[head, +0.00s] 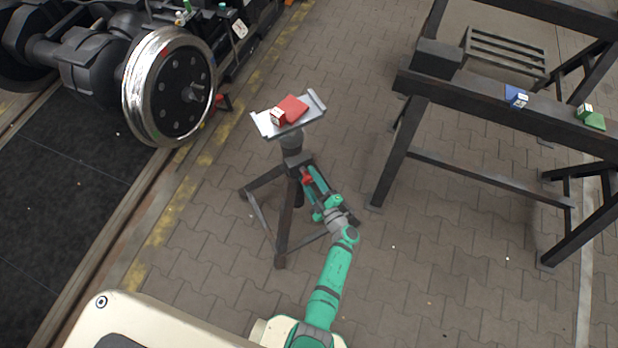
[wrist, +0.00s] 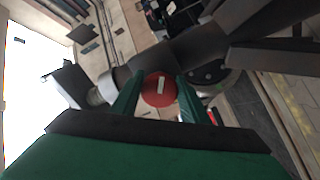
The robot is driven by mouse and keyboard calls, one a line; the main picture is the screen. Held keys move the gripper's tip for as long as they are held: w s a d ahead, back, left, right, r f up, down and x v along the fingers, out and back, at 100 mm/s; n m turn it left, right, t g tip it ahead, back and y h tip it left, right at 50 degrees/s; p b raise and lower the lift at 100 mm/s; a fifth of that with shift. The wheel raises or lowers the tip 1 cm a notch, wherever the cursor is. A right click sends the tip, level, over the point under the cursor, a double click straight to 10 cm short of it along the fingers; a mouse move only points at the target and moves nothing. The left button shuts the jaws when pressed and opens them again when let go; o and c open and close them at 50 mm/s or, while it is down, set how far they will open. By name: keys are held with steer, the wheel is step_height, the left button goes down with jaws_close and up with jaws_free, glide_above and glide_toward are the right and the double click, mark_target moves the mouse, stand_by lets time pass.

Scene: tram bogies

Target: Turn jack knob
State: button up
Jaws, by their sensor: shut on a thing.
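The jack (head: 291,160) is a dark stand on splayed legs with a light grey tray-like head (head: 262,124) on top. Its red knob (head: 306,178) sits on the side of the column, below the head. In the wrist view the knob (wrist: 159,89) is a round red disc with a white mark across its face. My gripper (head: 309,177) reaches up to the knob from the lower right. In the wrist view its two green fingers (wrist: 158,92) are on either side of the knob, shut on it.
A red block with a white-faced cube (head: 290,109) lies on the jack head. A bogie wheel (head: 170,86) stands on the left by the track. A dark trestle (head: 480,100) with blue (head: 514,97) and green (head: 592,119) blocks stands right. Paving between is clear.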

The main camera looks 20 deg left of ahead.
steer(key=m, duration=0.5)
steer(key=shift+s+f+m, duration=0.1)
steer(key=shift+f+m, duration=0.05)
steer(key=shift+m, duration=0.15)
steer(key=m, duration=0.5)
steer(key=shift+s+m, duration=0.1)
steer(key=shift+m, duration=0.2)
steer(key=o, duration=1)
steer(key=shift+a, duration=0.1)
steer(key=v, duration=1)
steer(key=shift+s+d, duration=0.25)
steer(key=shift+d, duration=0.1)
